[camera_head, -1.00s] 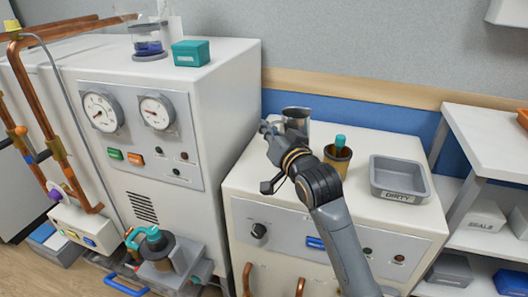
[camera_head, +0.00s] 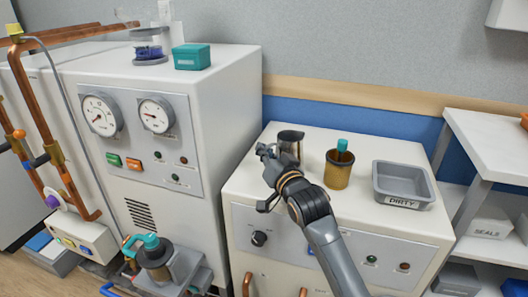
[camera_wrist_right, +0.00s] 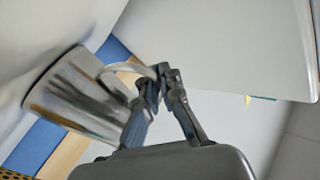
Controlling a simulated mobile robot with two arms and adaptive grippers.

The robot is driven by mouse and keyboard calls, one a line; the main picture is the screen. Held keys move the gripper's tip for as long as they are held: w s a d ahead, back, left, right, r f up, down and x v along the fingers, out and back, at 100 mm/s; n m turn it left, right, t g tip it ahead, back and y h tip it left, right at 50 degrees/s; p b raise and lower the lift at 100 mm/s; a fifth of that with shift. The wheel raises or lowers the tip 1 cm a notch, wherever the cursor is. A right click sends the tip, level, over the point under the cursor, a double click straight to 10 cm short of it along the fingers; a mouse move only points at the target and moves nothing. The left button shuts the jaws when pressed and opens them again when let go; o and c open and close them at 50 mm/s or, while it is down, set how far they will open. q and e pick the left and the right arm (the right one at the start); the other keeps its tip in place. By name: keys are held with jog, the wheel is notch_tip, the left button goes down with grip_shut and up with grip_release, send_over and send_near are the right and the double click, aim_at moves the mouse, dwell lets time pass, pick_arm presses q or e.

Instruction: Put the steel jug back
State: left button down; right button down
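The steel jug (camera_head: 290,139) is over the white cabinet top (camera_head: 262,165), near its left side. In the right wrist view the jug (camera_wrist_right: 75,95) is shiny metal and appears tilted, with its curved handle towards my fingers. My right gripper (camera_head: 266,153) is at the jug's left front in the head view. In the right wrist view its fingers (camera_wrist_right: 158,75) come together on the handle. The head view does not show clearly whether the jug's base touches the cabinet top, since my gripper covers its lower part. My left gripper is not in view.
A brown cup with a teal item (camera_head: 338,170) stands just right of the jug. A grey tray labelled DIRTY (camera_head: 404,203) is further right. The tall gauge cabinet (camera_head: 225,110) rises at the left. A white shelf (camera_head: 490,135) stands at the right.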

jog(key=c, duration=1.5)
grip_release()
jog(key=shift+f, duration=0.1)
